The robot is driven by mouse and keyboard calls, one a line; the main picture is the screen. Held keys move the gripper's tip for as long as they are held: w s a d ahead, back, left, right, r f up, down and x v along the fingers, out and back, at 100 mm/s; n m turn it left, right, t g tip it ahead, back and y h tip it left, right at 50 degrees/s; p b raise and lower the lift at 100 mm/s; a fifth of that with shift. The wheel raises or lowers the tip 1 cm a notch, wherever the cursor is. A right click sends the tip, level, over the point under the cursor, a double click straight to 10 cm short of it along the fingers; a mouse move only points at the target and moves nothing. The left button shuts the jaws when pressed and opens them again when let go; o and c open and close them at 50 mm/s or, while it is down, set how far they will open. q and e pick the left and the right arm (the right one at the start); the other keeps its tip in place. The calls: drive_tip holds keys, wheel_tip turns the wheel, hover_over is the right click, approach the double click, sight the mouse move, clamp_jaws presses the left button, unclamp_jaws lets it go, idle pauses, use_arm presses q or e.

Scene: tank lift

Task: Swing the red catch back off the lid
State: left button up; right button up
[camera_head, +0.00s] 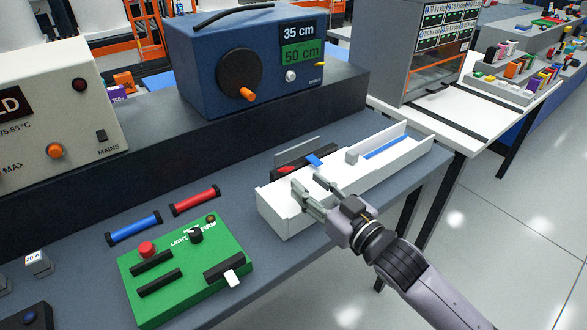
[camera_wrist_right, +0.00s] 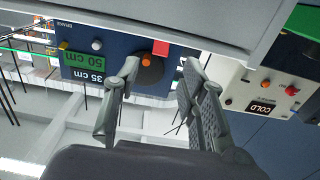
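The long white tank (camera_head: 372,170) lies on the grey bench. A dark lid (camera_head: 305,152) shows at its left half, with a red piece that looks like the catch (camera_head: 286,169) at the near end and a blue piece (camera_head: 314,160) beside it. My right gripper (camera_head: 309,182) is over the tank's near side, close to the red piece, fingers spread and empty. In the right wrist view a red block (camera_wrist_right: 161,47) shows between the open fingertips (camera_wrist_right: 160,72); contact cannot be told. The fingers partly hide the tank's inside. My left gripper is not in view.
A blue box with a dial (camera_head: 240,70) stands on a dark ledge behind the tank. A green control panel (camera_head: 185,270) and red and blue bars (camera_head: 195,200) lie left of it. A beige box (camera_head: 60,110) stands at far left. Open floor lies to the right.

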sight(287, 169)
drive_tip(key=x, duration=0.6)
drive_tip(key=shift+w+a, duration=0.1)
clamp_jaws()
idle(0.3)
